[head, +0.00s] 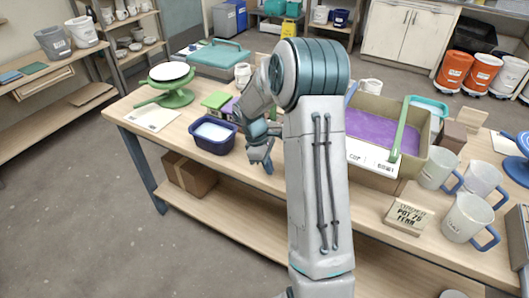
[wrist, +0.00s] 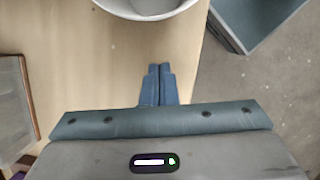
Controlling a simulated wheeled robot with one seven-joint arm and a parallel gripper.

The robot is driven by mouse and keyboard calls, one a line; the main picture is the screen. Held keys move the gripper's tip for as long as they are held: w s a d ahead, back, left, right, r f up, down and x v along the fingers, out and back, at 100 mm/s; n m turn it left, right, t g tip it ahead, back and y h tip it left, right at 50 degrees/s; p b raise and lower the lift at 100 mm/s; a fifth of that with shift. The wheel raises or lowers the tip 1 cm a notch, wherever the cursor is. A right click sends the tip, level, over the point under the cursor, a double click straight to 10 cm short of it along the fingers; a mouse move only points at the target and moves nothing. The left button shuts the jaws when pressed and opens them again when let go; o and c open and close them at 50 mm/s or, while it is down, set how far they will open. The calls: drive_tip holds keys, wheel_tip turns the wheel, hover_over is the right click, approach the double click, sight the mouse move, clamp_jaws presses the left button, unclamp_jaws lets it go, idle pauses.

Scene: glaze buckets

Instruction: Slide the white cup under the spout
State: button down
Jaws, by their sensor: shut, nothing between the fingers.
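A round white vessel (wrist: 148,6), likely the white cup, is cut off by the top edge of the wrist view. It stands on the wooden table just beyond my fingertips, with a gap between. I cannot match it surely in the head view, where my arm covers part of the table. My gripper (wrist: 159,68) is shut and empty, fingers together. In the head view my gripper (head: 268,165) hangs near the front table edge, right of a navy tub. A small white cup (head: 243,75) stands at the back. I cannot make out a spout.
The navy tub (head: 212,134) stands left of my gripper. A cardboard box with purple contents (head: 395,135), several blue-handled mugs (head: 467,218) and a lettered block (head: 408,214) crowd the right. A green turntable (head: 172,96) is at the left. A blue-grey open box (wrist: 258,15) is beyond the table edge.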

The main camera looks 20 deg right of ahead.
sight(280, 176)
drive_tip(key=shift+s+d+r, duration=0.15)
drive_tip(key=shift+s+d, duration=1.15)
drive_tip(key=shift+d, duration=0.15)
drive_tip(key=shift+s+d+p, duration=0.4)
drive_tip(key=shift+s+d, duration=0.15)
drive_tip(key=shift+d, duration=0.15)
